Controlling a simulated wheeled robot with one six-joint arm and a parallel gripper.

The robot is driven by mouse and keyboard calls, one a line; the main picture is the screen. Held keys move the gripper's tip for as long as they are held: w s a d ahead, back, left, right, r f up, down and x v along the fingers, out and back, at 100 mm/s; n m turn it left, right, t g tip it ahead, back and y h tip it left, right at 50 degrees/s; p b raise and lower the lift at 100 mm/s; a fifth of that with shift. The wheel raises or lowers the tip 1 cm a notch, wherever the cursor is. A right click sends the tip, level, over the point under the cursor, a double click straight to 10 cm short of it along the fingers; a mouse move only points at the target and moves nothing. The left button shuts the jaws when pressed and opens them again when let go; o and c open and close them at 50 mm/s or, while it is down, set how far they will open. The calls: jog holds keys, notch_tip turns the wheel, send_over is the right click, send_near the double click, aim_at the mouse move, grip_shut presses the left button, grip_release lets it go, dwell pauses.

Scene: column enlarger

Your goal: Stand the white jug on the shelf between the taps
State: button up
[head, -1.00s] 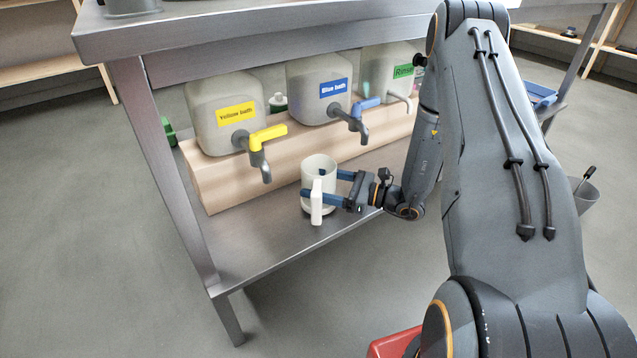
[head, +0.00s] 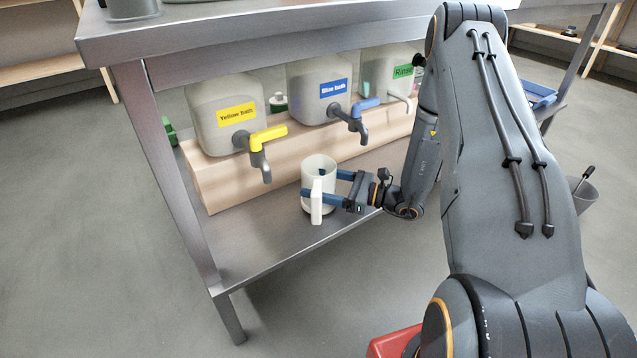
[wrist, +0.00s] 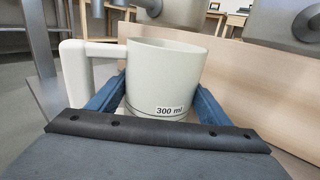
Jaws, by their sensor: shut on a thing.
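The white jug (head: 319,172) is upright at the metal shelf (head: 262,240), in front of the wooden block and between the yellow tap (head: 262,150) and the blue tap (head: 356,118). My gripper (head: 335,187) is shut on the jug's body from the right, one blue finger on each side. In the wrist view the jug (wrist: 165,80) stands between the fingers, marked "300 ml", its handle to the left. I cannot tell whether its base touches the shelf.
The yellow bath container (head: 222,105), blue bath container (head: 318,88) and rinse container (head: 388,70) stand on the wooden block (head: 225,190). The table top (head: 240,25) overhangs the shelf. A table leg (head: 165,165) stands at the left. The shelf's front left is clear.

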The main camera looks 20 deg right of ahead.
jog(key=shift+f+b, duration=0.3)
jog(key=shift+f, duration=0.3)
dwell(0.7)
jog(key=o, duration=1.9)
jog(key=shift+o, duration=0.2)
jog(key=shift+d, duration=0.1)
jog(key=shift+p+v, duration=0.9)
jog(key=shift+v, duration=3)
jog(key=shift+s, duration=0.1)
